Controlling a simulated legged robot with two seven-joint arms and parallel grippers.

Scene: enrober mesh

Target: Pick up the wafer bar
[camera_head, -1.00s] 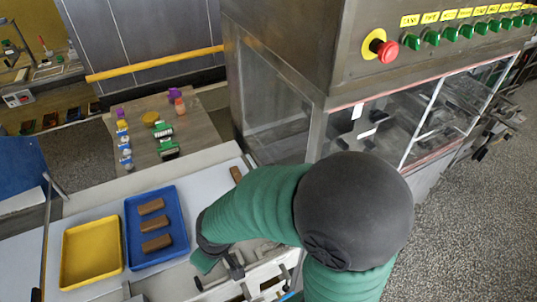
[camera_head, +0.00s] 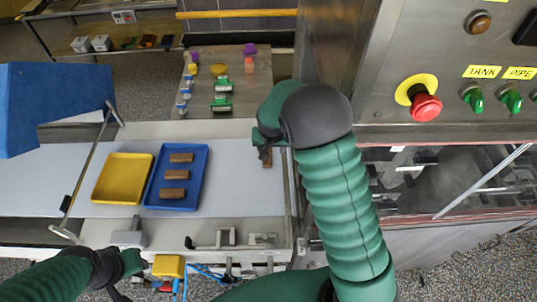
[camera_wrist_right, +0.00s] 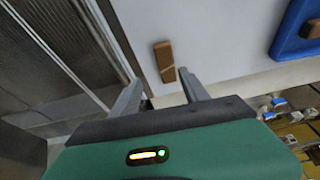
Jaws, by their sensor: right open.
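A brown wafer bar (camera_head: 267,160) lies alone on the white belt, right of the trays, partly hidden under my right gripper (camera_head: 264,154) in the head view. In the right wrist view the bar (camera_wrist_right: 164,58) shows whole, with a thin pale line across it. My right gripper (camera_wrist_right: 160,79) is open there, its fingers apart, with the bar just beyond and between the tips, not touching. My left gripper (camera_head: 132,262) is low at the left, in front of the belt; its fingers are not clear.
A blue tray (camera_head: 202,163) holds three brown bars, and a yellow tray (camera_head: 124,178) beside it is empty. Metal brackets (camera_head: 230,240) line the belt's front. The steel machine (camera_head: 385,70) stands to the right.

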